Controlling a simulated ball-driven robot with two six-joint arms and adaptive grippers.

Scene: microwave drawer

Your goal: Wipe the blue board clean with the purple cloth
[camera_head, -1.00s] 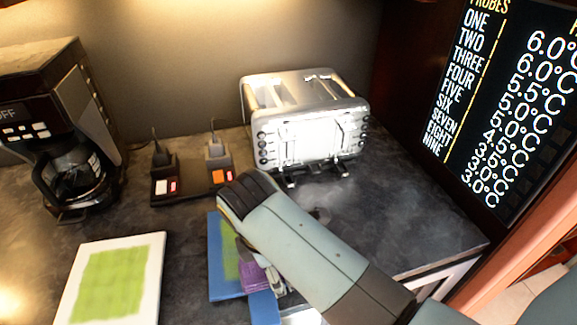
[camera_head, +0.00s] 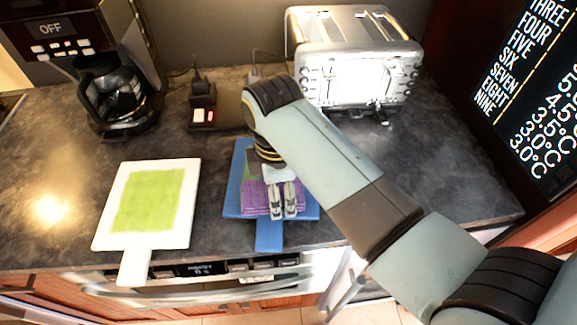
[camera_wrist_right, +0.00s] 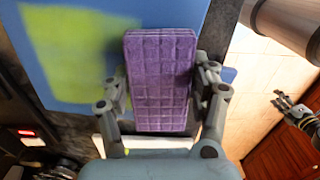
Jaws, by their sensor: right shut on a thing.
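The blue board (camera_head: 232,207) lies on the dark counter, its handle toward the front edge. A green smear (camera_head: 252,165) shows on it, partly hidden by my right arm; the wrist view shows it as a large patch (camera_wrist_right: 75,45). My right gripper (camera_head: 284,212) is over the board's front part, shut on the purple cloth (camera_head: 253,197). In the wrist view the cloth (camera_wrist_right: 160,80) is a thick, grid-patterned block between the fingers, over the board (camera_wrist_right: 185,12). Whether it touches the board is unclear. My left gripper (camera_wrist_right: 286,106) appears small in the wrist view, apparently open and empty.
A white board (camera_head: 105,230) with a green patch lies to the left. A coffee maker (camera_head: 110,95) stands at the back left, a toaster (camera_head: 355,60) behind my right arm. A lit display (camera_head: 530,90) is at the right. Counter between the boards is clear.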

